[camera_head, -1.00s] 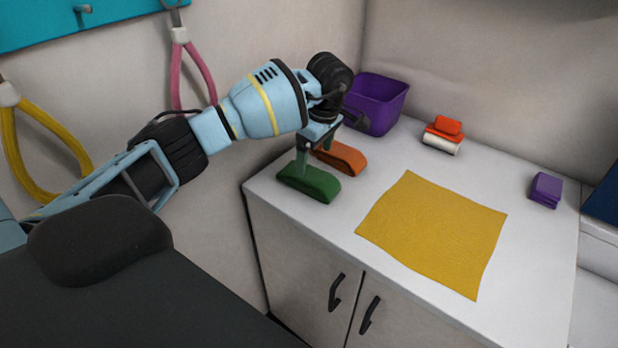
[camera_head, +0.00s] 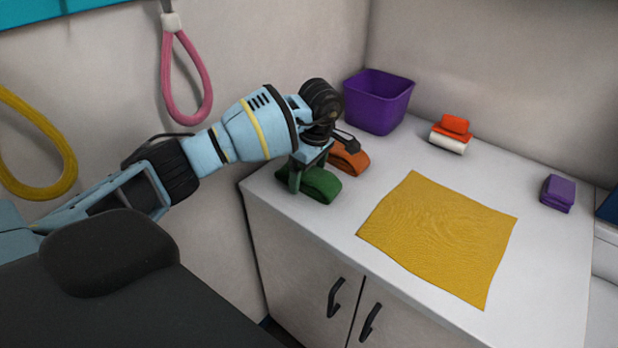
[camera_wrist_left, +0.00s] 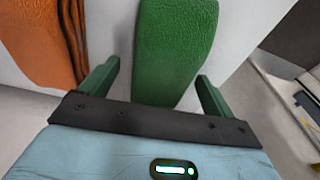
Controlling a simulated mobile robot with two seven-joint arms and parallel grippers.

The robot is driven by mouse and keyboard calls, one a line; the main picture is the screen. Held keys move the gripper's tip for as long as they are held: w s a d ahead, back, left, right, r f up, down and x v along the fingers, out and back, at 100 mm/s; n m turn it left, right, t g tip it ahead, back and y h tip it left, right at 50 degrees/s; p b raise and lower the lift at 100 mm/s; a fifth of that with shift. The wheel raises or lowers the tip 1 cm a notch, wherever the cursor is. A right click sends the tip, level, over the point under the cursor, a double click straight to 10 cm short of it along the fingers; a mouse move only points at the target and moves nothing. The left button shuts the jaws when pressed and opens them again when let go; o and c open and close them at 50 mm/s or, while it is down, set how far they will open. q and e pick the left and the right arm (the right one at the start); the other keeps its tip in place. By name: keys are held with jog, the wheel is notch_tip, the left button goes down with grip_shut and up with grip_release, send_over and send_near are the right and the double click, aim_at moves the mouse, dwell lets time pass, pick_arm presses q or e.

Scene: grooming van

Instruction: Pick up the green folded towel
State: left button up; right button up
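The green folded towel (camera_head: 322,186) lies on the white counter near its left end. My left gripper (camera_head: 303,180) is down at the towel from above. In the left wrist view the towel (camera_wrist_left: 176,45) runs between the two green fingers of my left gripper (camera_wrist_left: 159,72). Gaps show between the towel and both fingers, so the gripper is open. The gripper hides part of the towel in the head view. My right gripper is in neither view.
An orange folded towel (camera_head: 350,160) lies close beside the green one, also in the left wrist view (camera_wrist_left: 40,40). A purple bin (camera_head: 378,105) stands behind. A yellow cloth (camera_head: 440,238) covers the middle of the counter (camera_head: 545,260). Red and white rolled items (camera_head: 452,130) and a purple folded item (camera_head: 558,192) lie farther right.

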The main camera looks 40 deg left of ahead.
pick_arm(q)
jog(key=c, duration=1)
notch_tip(320, 180, up, 10)
jog(key=p, duration=0.3)
jog(key=shift+f, duration=0.2)
jog(key=shift+r, duration=0.25)
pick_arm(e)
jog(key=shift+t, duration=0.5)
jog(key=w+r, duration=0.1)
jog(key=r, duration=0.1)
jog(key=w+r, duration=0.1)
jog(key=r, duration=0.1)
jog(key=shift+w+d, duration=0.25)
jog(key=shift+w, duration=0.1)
